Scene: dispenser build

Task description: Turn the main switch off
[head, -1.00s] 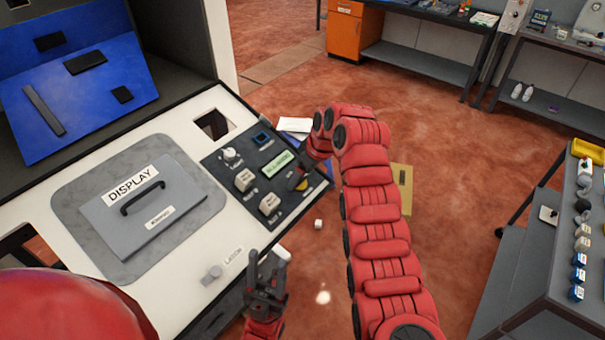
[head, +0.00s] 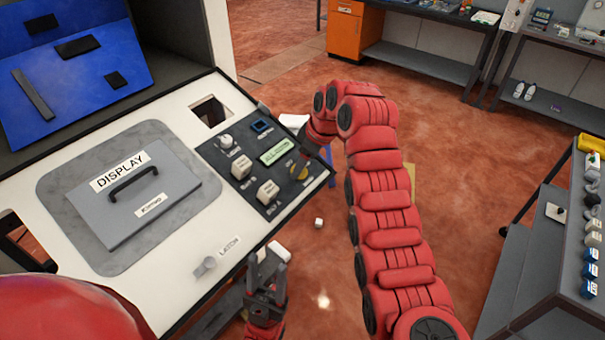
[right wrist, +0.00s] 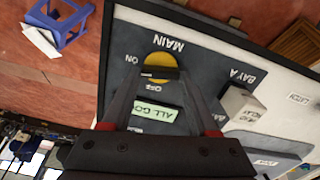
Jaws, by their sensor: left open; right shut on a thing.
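The main switch is a yellow disc with a dark bar handle (right wrist: 158,73) in the right wrist view, with labels MAIN, ON and OFF around it. It also shows at the right edge of the dark control panel in the head view (head: 300,173). My right gripper (right wrist: 160,76) is shut on the handle, one finger at each end of the bar. The bar lies roughly level in the wrist picture; which label it points to is unclear. In the head view, the right arm partly hides the fingers. My left gripper (head: 267,262) is open and empty near the console's front edge.
The panel holds a green text screen (head: 278,150) and white bay knobs (head: 267,191). A grey DISPLAY cover (head: 145,195) and a latch knob (head: 205,266) are on the white console top (head: 215,95). A parts bench (head: 530,265) stands at the right, with open floor between.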

